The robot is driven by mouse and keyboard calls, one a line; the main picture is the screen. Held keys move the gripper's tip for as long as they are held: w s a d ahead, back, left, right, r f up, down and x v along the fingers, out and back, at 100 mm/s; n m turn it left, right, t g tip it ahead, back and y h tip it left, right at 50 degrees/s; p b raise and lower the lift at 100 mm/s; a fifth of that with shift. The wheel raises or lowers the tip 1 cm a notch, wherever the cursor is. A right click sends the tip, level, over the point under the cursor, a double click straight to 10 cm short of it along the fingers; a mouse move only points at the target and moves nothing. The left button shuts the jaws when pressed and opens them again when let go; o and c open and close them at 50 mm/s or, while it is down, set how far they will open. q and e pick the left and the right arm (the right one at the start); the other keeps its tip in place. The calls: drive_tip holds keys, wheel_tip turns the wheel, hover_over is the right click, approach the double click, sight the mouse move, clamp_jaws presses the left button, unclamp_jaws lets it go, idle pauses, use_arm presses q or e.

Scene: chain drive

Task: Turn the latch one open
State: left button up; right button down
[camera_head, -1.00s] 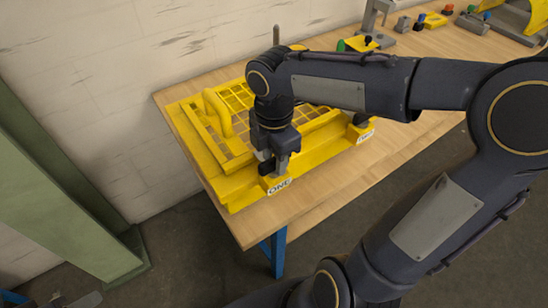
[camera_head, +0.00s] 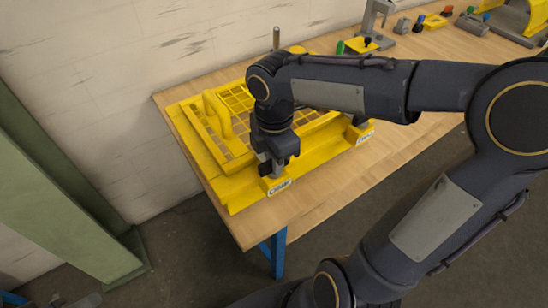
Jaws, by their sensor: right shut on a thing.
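A yellow guard (camera_head: 230,190) with a mesh top and a yellow handle (camera_head: 218,116) lies on the wooden bench. Latch one is at its front, above the label ONE (camera_head: 279,187). My right gripper (camera_head: 270,169) points down there and is shut on the dark knob of latch one (camera_head: 264,169), which the fingers mostly hide. The latch's exact angle cannot be told. A second label (camera_head: 365,137) and a dark latch (camera_head: 361,120) show at the guard's right end, partly behind my arm. My left gripper is not in view.
The wooden bench (camera_head: 345,185) is clear in front of the guard. Small tools and a grey stand (camera_head: 370,20) are at the back right. A green post (camera_head: 60,180) stands at the left. A metal rod (camera_head: 276,38) rises behind my arm.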

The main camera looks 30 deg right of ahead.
drive_tip(key=m, duration=0.4)
drive_tip(key=shift+m, duration=0.3)
drive_tip(key=m, duration=0.4)
drive_tip(key=shift+p, duration=0.3)
drive_tip(key=m, duration=0.5)
drive_tip(key=shift+m, duration=1.9)
drive_tip(key=c, duration=1.4)
unclamp_jaws()
drive_tip(key=shift+o, duration=0.2)
